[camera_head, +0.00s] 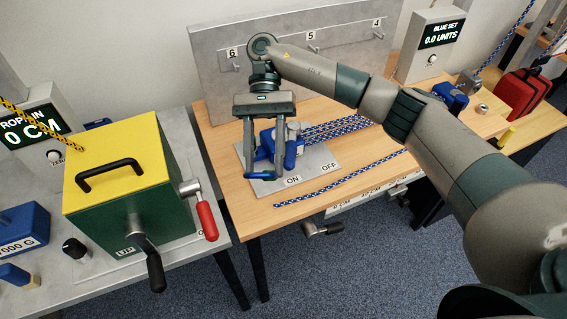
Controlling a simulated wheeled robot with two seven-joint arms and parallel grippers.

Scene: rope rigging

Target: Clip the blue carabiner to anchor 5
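Anchor 5 (311,49) is a small peg under the label 5 on the grey upright board, between anchor 6 (236,66) and anchor 4 (378,33). My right gripper (268,173) points down over the wooden table, in front of the board and below anchors 6 and 5. Its two fingers are wide apart. Blue parts show at and between the fingertips, beside a blue and grey rope device (290,150). I cannot tell whether any of these is the blue carabiner. My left gripper is not in view.
A blue patterned rope (340,180) lies along the wooden table (248,218). A yellow and green winch box (125,170) with a red handle (207,220) stands at left. A BLUE SET display (428,50) and red bag (522,92) are at right. My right arm crosses the table.

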